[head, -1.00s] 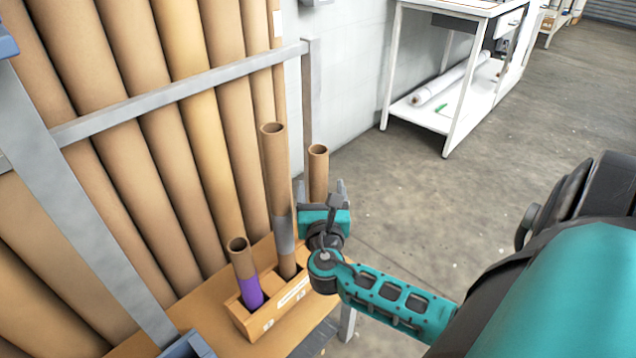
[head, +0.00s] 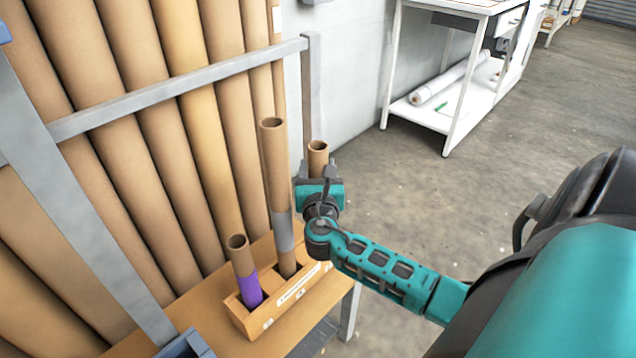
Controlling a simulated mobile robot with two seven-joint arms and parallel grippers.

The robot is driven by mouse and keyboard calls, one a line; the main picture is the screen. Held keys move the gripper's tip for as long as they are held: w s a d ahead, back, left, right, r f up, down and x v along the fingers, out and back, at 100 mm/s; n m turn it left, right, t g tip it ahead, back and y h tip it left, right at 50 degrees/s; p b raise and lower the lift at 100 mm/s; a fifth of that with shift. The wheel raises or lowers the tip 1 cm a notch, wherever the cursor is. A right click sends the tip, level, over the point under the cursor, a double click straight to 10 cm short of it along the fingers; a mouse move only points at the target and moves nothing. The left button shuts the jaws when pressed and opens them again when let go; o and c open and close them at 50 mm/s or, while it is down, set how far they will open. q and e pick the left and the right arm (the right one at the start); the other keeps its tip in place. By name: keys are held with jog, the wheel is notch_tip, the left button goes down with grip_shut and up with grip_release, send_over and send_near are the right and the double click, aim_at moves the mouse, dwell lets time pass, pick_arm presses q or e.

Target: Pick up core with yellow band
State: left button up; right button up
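A short plain cardboard core (head: 317,158) stands upright at the far right end of the holder. Its lower part is hidden behind my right gripper, and no yellow band shows. My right gripper (head: 316,171) is at this core, its two fingers apart, one on each side of the tube; contact cannot be told. A tall core with a grey band (head: 283,232) and a shorter core with a purple band (head: 249,289) stand in the holder to the left. My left gripper is not in view.
The cardboard-coloured holder (head: 256,323) with a white label sits on a brown table (head: 203,312). A grey metal rack bar (head: 180,88) crosses in front of several large tubes (head: 165,150) at left. A white workbench (head: 470,125) stands behind; open floor lies to the right.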

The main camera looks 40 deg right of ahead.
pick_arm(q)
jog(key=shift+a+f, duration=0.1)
pick_arm(e)
grip_shut()
jog(key=shift+r, duration=0.1)
notch_tip(320, 180, up, 6)
jog(key=p, duration=0.3)
pick_arm(q)
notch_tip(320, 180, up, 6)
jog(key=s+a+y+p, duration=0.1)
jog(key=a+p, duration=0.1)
jog(key=p, duration=0.5)
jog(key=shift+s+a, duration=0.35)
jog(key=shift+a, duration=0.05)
pick_arm(e)
notch_tip(320, 180, up, 22)
send_over(318, 146)
jog(key=shift+s+a, duration=0.1)
